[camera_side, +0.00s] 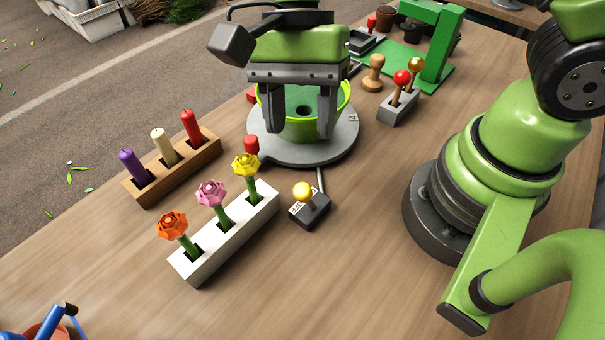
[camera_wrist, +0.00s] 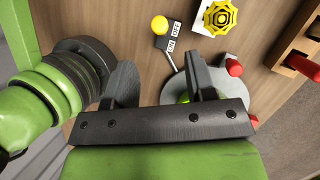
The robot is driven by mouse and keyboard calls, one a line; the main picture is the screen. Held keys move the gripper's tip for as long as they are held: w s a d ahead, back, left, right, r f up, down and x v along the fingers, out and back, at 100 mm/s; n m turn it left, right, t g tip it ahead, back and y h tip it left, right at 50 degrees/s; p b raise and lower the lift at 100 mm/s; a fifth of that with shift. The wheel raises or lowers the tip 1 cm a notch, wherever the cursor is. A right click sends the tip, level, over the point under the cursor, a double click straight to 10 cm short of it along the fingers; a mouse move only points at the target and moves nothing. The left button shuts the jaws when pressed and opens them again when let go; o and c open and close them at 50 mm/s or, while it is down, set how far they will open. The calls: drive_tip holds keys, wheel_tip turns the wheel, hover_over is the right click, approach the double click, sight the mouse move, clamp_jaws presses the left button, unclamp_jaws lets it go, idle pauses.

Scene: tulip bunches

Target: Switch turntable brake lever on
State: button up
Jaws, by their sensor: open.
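The brake lever (camera_side: 303,191) has a yellow ball knob on a small dark box, just in front of the turntable. In the wrist view the lever's yellow knob (camera_wrist: 160,25) shows beside ON and OFF labels; I cannot tell for sure which end it leans to. The grey round turntable (camera_side: 345,141) carries a bright green bowl (camera_side: 346,103); part of the turntable (camera_wrist: 236,72) also shows in the wrist view. My gripper (camera_side: 300,130) is open and empty, fingers pointing down at the bowl and hiding part of it. In the wrist view my gripper (camera_wrist: 162,72) is clear of the lever.
A white block (camera_side: 225,236) with orange, pink and yellow flowers stands left of the lever. A wooden block (camera_side: 171,174) holds three candles. A grey block (camera_side: 399,109) with red and gold knobs and a green frame (camera_side: 437,55) stand behind.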

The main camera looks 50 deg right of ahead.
sight(303, 184)
drive_tip(key=x, duration=0.8)
drive_tip(key=shift+s+f, duration=0.1)
drive_tip(key=shift+f, duration=0.15)
clamp_jaws()
